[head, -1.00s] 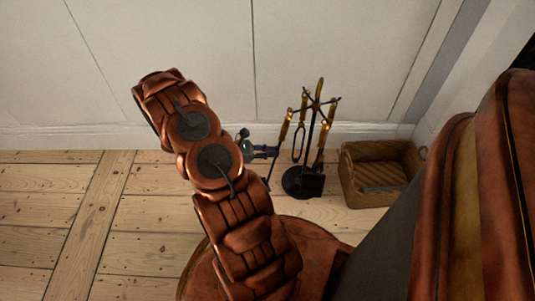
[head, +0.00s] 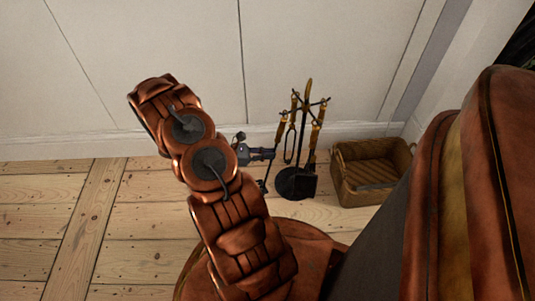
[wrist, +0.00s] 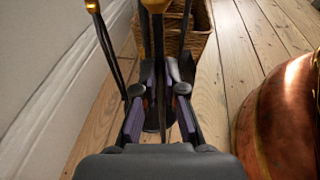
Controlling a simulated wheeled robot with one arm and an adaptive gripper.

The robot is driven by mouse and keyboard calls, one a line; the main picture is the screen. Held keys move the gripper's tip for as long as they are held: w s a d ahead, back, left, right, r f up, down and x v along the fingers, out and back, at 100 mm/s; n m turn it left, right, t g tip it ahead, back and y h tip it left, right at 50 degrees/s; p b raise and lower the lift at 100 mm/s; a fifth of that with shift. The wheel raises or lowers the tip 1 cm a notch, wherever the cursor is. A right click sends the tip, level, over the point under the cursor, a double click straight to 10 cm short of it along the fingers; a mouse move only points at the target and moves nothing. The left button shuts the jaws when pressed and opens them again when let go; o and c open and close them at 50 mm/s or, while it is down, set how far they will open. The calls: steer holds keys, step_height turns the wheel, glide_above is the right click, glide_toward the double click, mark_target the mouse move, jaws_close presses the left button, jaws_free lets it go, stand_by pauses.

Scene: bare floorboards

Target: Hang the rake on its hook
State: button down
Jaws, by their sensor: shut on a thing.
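My gripper (head: 270,154) is at the left side of the black fire-tool stand (head: 296,184), shut on the dark shaft of a tool with a golden handle, which I take to be the rake (head: 282,127). The rake is near upright, its lower end close to the floor left of the stand's base. Its handle top is close to the stand's left hook arm; I cannot tell whether it touches. In the wrist view the fingers (wrist: 164,88) close around a dark shaft, and a golden handle shows at the top edge.
Tongs (head: 291,140) and another golden-handled tool (head: 315,135) hang on the stand. A wicker basket (head: 345,185) stands right of it. The white panelled wall (head: 180,50) is close behind. Floorboards on the left (head: 45,220) are clear.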

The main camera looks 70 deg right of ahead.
steer(key=c, duration=1.2)
jaws_free()
steer(key=v, duration=1.2)
